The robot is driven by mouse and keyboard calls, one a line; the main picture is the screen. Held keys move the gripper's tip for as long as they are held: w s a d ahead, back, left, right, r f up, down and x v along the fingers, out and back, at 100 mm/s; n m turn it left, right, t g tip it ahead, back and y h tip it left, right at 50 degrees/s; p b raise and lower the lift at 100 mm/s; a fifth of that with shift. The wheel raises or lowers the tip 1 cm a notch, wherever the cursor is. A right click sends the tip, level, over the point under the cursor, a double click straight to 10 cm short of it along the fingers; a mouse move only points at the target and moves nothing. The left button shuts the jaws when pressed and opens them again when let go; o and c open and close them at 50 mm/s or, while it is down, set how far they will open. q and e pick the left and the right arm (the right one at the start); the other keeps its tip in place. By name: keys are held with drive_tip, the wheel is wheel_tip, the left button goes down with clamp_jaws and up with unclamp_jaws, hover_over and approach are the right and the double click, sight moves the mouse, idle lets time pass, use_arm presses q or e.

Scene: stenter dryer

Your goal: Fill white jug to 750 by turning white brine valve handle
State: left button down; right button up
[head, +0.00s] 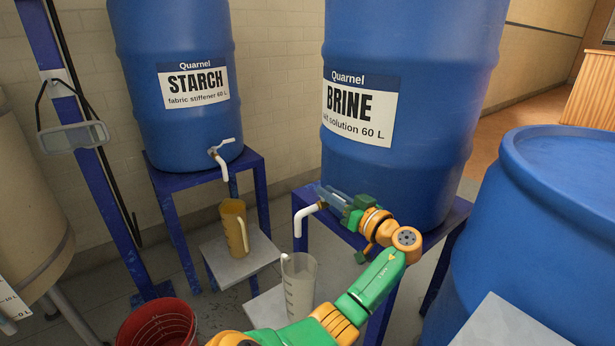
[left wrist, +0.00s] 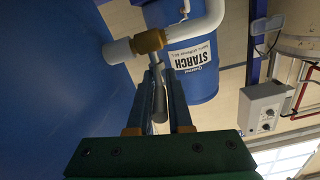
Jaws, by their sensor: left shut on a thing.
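The blue brine barrel (head: 410,60) stands on a blue stand, and its white bent spout (head: 305,222) points down. The white jug (head: 300,288) stands upright on a pale shelf below the spout; its fill level cannot be read. My left gripper (head: 327,196) reaches the valve from the right, its fingers hiding the handle in the head view. No stream shows at the spout. My right gripper is out of view.
A starch barrel (head: 175,120) with its own tap stands at the left, with an amber jug (head: 233,227) below it. A red bucket (head: 158,325) is at lower left. Another blue barrel (head: 555,220) crowds the right side.

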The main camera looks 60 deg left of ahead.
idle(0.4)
use_arm(q)
drive_tip(key=m+t+p, duration=0.1)
drive_tip(key=t, duration=0.1)
drive_tip(key=m+t+p, duration=0.1)
drive_tip(key=t+p, duration=0.1)
drive_tip(key=s+m+t+p, duration=0.1)
drive_tip(key=m+t+p, duration=0.1)
drive_tip(key=shift+t, duration=0.3)
drive_tip(key=shift+s+a+m+t+h+p, duration=0.15)
drive_tip(key=shift+m+t+h+p, duration=0.35)
drive_tip(key=shift+m+t, duration=0.6)
drive_tip(key=shift+s+m+t+h+p, duration=0.25)
drive_tip(key=shift+m+t+h, duration=0.45)
drive_tip(key=shift+t, duration=0.65)
drive_tip(key=shift+s+a+m+t+h+p, duration=0.1)
drive_tip(key=shift+m+t+h+p, duration=0.35)
drive_tip(key=shift+m+t, duration=0.65)
drive_tip(key=shift+t, duration=0.25)
